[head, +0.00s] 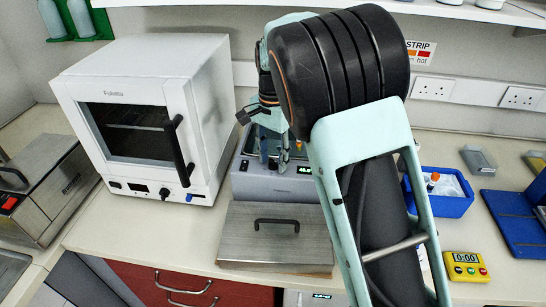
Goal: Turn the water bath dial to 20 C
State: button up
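A grey box-shaped device that looks like the water bath (252,188) stands behind the middle of the bench, with an open dark top and a small lit green display on its front. The display is too small to read. My gripper (274,152) points down at the top and front of this device, right of the white oven. Its two fingers seem apart, but their grip is too small to judge. The dial cannot be made out clearly, and my arm covers the device's right side. Whether the gripper touches the device cannot be told.
A flat steel lid (275,245) with a black handle lies in front of the device. A white oven (150,110) stands left, a steel box (45,200) farther left. A blue tray (452,205), a yellow timer (465,267) and a blue rack (510,222) are right.

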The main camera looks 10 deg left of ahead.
grip_shut()
dwell(0.3)
jog(key=n, duration=0.5)
jog(key=shift+n, duration=0.3)
jog(key=n, duration=0.5)
jog(key=shift+r+p, duration=0.1)
jog(key=shift+p, duration=0.3)
jog(key=n, duration=0.6)
jog(key=shift+n+p, duration=0.35)
jog(key=shift+n, duration=0.05)
jog(key=n+p, duration=0.1)
jog(key=n, duration=0.5)
jog(key=shift+n, duration=0.4)
